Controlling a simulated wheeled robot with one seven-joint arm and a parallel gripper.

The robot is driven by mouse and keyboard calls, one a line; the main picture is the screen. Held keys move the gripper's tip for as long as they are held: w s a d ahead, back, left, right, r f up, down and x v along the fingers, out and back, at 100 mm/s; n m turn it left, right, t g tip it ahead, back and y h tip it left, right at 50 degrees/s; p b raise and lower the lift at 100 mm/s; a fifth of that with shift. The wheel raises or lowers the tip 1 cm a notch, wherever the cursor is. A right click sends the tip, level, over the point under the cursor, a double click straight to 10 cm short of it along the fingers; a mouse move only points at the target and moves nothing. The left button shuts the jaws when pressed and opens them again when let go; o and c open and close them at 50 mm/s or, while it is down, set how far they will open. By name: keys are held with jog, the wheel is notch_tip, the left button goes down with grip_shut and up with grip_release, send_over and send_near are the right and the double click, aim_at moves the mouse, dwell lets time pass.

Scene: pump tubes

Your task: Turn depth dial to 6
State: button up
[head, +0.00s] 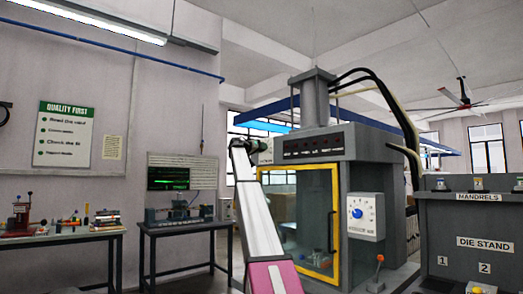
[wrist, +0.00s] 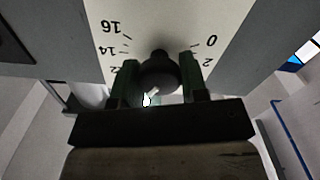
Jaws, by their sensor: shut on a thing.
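In the wrist view, a dark round dial knob (wrist: 158,70) stands out from a white scale plate (wrist: 185,20). The plate shows 16, 14 and a partly covered number on the left, and 0 and 2 on the right, all upside down. My gripper (wrist: 160,82) is shut on the knob, one green-tinted finger on each side. A small bright spot shows low on the knob; I cannot tell whether it is the pointer. The lower scale, including 6, is hidden. In the head view my arm reaches the upper left of the grey machine (head: 376,148); the held dial cannot be made out there.
A blue knob (head: 357,213) on a separate white plate (head: 371,232) is on the machine's right part. A yellow-framed door (head: 335,200) is below my arm's end. Benches (head: 179,227) stand left, and a die stand (head: 484,243) stands right.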

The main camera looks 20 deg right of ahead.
jog(key=n, duration=0.5)
jog(key=shift+n, duration=0.3)
jog(key=n, duration=0.5)
jog(key=shift+w+f, duration=0.1)
jog(key=shift+f, duration=0.05)
jog(key=shift+a+n, duration=0.1)
jog(key=shift+n, duration=0.2)
jog(key=o, duration=0.9)
jog(key=shift+a, duration=0.1)
jog(key=v, duration=1)
jog(key=shift+a, duration=0.25)
